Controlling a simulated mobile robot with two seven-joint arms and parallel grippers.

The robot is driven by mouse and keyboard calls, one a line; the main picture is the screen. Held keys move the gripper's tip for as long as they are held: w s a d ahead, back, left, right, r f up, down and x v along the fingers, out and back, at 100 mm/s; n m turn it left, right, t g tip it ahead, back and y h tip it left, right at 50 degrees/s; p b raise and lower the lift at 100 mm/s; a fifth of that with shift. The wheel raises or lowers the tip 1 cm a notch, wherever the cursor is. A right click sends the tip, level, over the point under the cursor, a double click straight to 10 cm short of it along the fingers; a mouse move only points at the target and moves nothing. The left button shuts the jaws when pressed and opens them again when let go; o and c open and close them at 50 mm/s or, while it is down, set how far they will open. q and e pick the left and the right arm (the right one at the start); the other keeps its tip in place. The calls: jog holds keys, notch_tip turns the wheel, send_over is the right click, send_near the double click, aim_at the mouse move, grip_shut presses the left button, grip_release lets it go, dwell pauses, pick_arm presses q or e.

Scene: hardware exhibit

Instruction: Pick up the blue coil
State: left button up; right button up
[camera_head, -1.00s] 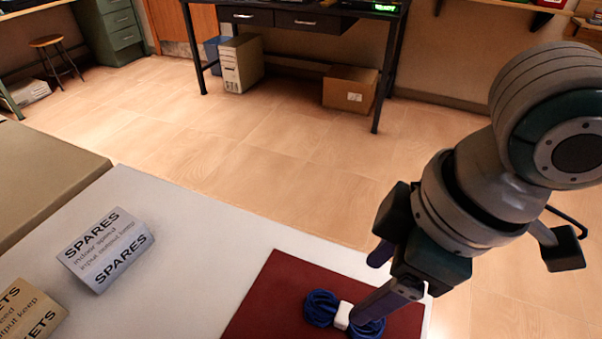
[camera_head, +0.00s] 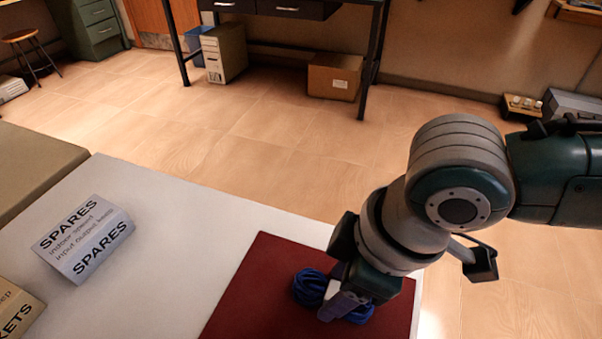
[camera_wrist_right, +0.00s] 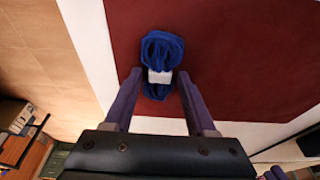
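The blue coil (camera_head: 308,288) lies on a dark red mat (camera_head: 252,285) near the table's front right. It also shows in the right wrist view (camera_wrist_right: 162,48), with a white band (camera_wrist_right: 160,77) around its middle. My right gripper (camera_head: 336,294) is down at the coil and partly hides it in the head view. In the right wrist view its two fingers (camera_wrist_right: 158,84) are apart, one on each side of the banded middle. Small gaps seem to show between fingers and band; contact is hard to tell. My left gripper is not in view.
A grey SPARES box (camera_head: 83,238) stands on the white table (camera_head: 180,250) at the left, with a tan box (camera_head: 15,308) at the near left corner. Bare tabletop lies between the grey box and the mat. A cardboard box (camera_head: 334,77) sits on the floor beyond.

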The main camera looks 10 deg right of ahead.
grip_shut()
dwell(0.5)
